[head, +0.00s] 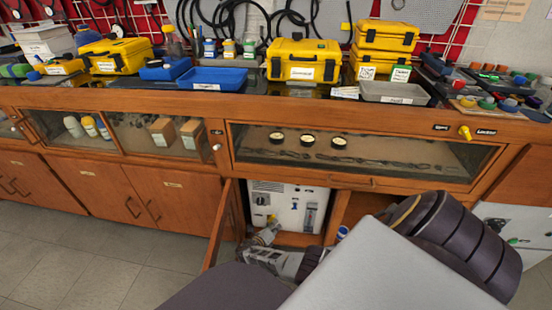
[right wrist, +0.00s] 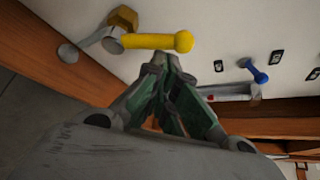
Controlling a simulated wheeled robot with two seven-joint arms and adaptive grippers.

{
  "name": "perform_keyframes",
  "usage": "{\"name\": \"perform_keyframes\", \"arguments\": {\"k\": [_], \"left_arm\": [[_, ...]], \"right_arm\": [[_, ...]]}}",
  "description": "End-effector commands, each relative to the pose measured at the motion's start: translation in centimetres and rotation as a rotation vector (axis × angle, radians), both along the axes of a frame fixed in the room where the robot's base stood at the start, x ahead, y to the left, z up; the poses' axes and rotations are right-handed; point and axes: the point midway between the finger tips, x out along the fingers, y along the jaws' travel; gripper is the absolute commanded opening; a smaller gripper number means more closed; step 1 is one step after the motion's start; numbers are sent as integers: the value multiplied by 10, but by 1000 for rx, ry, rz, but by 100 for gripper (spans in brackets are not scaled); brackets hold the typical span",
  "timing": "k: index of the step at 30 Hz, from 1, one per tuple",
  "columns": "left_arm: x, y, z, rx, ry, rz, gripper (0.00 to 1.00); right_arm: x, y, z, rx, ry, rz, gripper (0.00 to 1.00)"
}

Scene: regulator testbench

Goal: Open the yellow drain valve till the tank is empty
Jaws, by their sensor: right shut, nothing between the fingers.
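The yellow drain valve (right wrist: 155,42) has a lever with a rounded end, on a pale panel in the right wrist view. Its lever lies roughly level, pointing right from a metal pivot. In the head view the valve (head: 262,200) is small, on the left of the white tank unit (head: 288,188) inside the open cabinet. My right gripper (right wrist: 160,62) is shut and empty, its fingertips just below the lever; I cannot tell if they touch it. The gripper also shows in the head view (head: 268,234). My left gripper is not in view.
A blue valve (right wrist: 257,72) sits to the right on the same panel. A narrow gauge (head: 310,216) is on the unit's front; its level is too small to read. The open cabinet door (head: 217,226) stands left of the opening. The bench with cases runs above.

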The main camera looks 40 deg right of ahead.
Motion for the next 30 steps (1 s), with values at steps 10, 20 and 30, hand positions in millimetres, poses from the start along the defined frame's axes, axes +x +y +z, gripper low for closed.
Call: {"name": "perform_keyframes", "arguments": {"k": [10, 20, 30], "left_arm": [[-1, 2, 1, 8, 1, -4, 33], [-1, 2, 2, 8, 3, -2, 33], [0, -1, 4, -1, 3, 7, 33]], "right_arm": [[3, 3, 4, -29, 36, 1, 0], [6, 5, 6, -29, 36, 0, 0], [7, 5, 7, -29, 35, 1, 0]]}}
